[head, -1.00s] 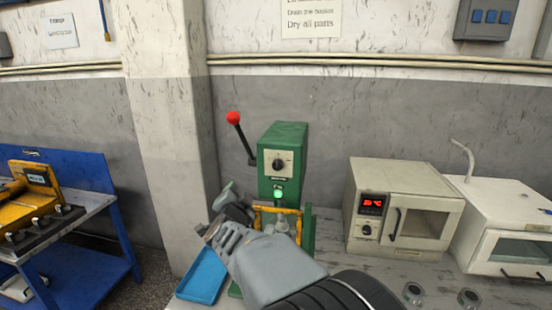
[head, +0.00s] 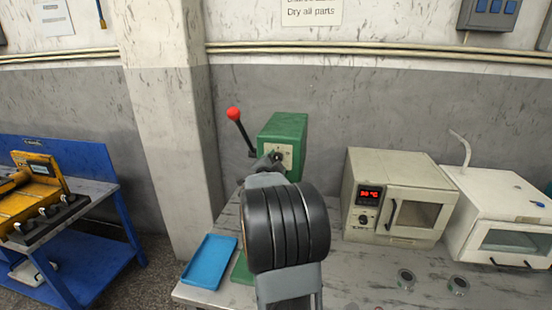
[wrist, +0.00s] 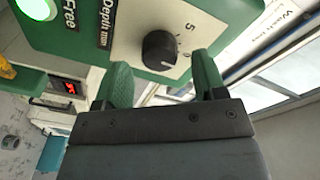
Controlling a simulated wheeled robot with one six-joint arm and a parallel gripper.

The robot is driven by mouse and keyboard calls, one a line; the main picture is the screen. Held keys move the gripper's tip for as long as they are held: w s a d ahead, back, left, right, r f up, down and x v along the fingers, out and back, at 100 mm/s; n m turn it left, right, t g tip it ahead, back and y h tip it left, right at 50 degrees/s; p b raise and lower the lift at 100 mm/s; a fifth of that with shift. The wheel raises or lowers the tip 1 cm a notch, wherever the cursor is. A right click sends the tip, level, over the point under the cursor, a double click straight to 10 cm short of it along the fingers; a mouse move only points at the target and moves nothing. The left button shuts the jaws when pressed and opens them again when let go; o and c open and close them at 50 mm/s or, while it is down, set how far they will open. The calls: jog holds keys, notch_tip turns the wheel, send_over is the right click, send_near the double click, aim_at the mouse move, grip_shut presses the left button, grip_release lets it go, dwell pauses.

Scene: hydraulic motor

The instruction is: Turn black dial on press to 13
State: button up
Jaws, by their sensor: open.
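The green press (head: 284,127) stands on the bench against the wall, with a red-knobbed lever (head: 233,114) on its left. Its black dial (wrist: 159,50) sits on a white plate marked "Depth mm" in the wrist view, with a 5 and other small marks beside it. My gripper (wrist: 163,82) is open and empty, its two green-padded fingers pointing at the plate. The dial lies just beyond and between the fingertips; I see no contact. In the head view my arm hides the lower press, and the dial is mostly covered by my wrist.
A lit green button (wrist: 34,8) marked "Free" is on the press. A blue tray (head: 210,261) lies left of the press. A beige oven (head: 398,196) and a white box-shaped device (head: 508,222) stand to the right. The front right bench has two small round parts.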

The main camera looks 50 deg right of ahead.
jog(key=shift+x, duration=1)
jog(key=c, duration=0.9)
